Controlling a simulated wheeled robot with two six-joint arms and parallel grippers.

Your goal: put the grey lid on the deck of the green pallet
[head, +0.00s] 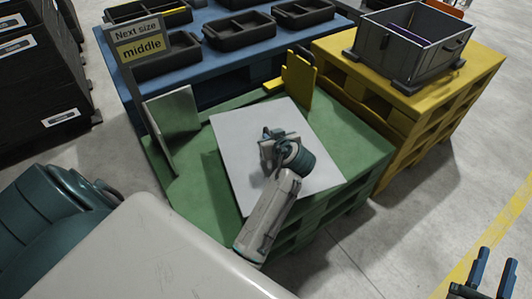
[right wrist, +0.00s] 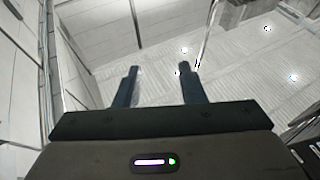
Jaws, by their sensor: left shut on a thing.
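The grey lid (head: 237,138) is a large, pale, flat sheet over the middle of the green pallet (head: 345,132). My left gripper (head: 277,143) is shut on the lid near the sheet's middle, and the wrist hides the grip itself. A dark shadow lies on the green deck left of the lid. I cannot tell whether the lid touches the deck or hangs just above it. My right gripper (head: 482,275) is at the bottom right, away from the pallet. In the right wrist view its fingers (right wrist: 158,85) are apart with nothing between them.
A yellow bracket (head: 298,80) stands at the back edge. Behind are a blue pallet with black trays (head: 240,32) and a yellow pallet (head: 390,100) bearing a grey crate (head: 405,50).

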